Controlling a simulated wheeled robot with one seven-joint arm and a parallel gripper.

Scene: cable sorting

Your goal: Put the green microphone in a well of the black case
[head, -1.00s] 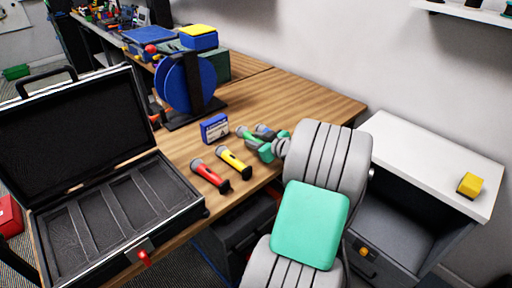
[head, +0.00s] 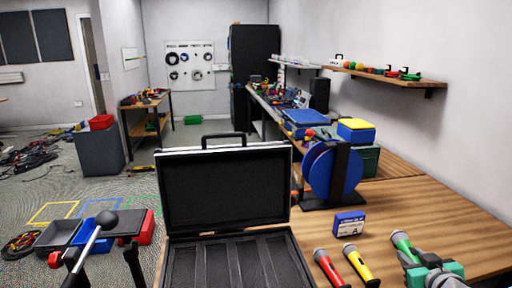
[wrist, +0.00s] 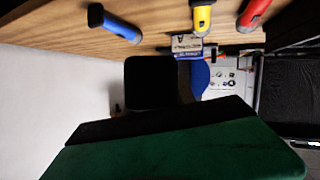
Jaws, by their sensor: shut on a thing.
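The green microphone (head: 401,243) is at the right of the head view, its upper end showing beyond my gripper (head: 416,264). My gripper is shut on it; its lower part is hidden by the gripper. The black case (head: 229,238) stands open at the lower middle, left of the gripper and well apart from it. Its lid is upright, and its long wells, split by thin dividers, look empty where they show; the front is cut off by the frame. In the wrist view the case's dark edge (wrist: 258,85) shows at the right.
A red microphone (head: 329,267) and a yellow microphone (head: 358,263) lie between case and gripper. A blue labelled box (head: 348,224) and a blue cable reel (head: 330,172) stand behind. A blue microphone (wrist: 115,26) shows in the wrist view. The right tabletop is clear.

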